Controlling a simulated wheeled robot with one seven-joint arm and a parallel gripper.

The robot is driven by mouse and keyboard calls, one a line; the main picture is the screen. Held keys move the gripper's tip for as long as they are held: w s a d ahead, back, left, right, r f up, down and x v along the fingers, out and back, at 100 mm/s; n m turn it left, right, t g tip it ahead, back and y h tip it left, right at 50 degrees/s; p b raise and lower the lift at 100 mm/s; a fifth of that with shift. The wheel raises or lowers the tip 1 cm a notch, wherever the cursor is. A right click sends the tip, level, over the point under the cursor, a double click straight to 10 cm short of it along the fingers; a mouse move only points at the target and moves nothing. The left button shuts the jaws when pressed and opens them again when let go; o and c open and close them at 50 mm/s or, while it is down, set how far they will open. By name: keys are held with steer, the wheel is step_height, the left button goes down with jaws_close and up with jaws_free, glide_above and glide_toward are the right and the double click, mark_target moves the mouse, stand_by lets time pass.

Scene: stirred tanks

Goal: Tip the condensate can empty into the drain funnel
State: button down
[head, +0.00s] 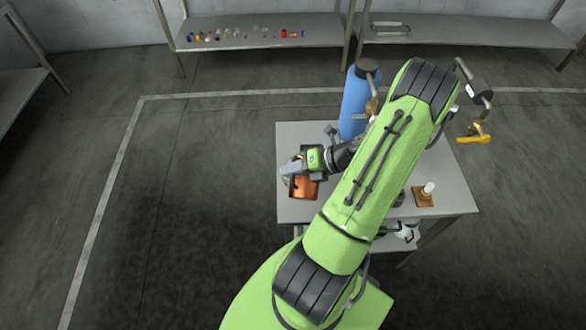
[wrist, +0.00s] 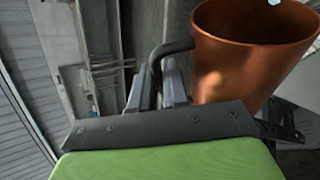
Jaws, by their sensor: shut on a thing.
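The condensate can is a copper-coloured open vessel (head: 304,188) near the left edge of the grey table in the head view. It fills the upper right of the wrist view (wrist: 240,60), where its dark side handle (wrist: 165,52) shows. My gripper (head: 292,168) is shut on that handle, and its fingers (wrist: 158,88) show beside the can in the wrist view. The can's mouth shows in both views; I cannot tell its exact tilt or whether it holds liquid. I cannot make out the drain funnel for certain; my arm covers much of the table.
The grey table (head: 300,136) has a blue cylinder (head: 355,100) at its back. A brown block with a white piece (head: 424,196) stands at the right. A yellow-handled valve (head: 474,138) is beyond my arm. Shelves (head: 255,32) line the back wall. The floor at left is clear.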

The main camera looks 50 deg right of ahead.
steer(key=shift+w+d+r+m+g+y+p, duration=0.45)
steer(key=shift+w+d+r+p, duration=0.25)
steer(key=shift+p, duration=1.7)
steer(key=shift+w+d+r+m+g+y+p, duration=0.25)
steer(key=shift+d+p, duration=0.1)
steer(key=shift+p, duration=0.35)
steer(key=shift+w+d+m+g+y, duration=0.3)
steer(key=shift+w+d, duration=0.1)
steer(key=shift+d, duration=0.05)
steer(key=shift+w+d+r+m+g+y, duration=0.35)
steer(key=shift+w+d+m+g+y, duration=0.15)
steer(key=shift+w+d+y, duration=0.2)
steer(key=shift+w+d+r+m+g+y, duration=0.35)
steer(key=shift+w+d+m+y, duration=0.2)
steer(key=shift+d, duration=0.2)
steer(key=shift+w+f, duration=0.1)
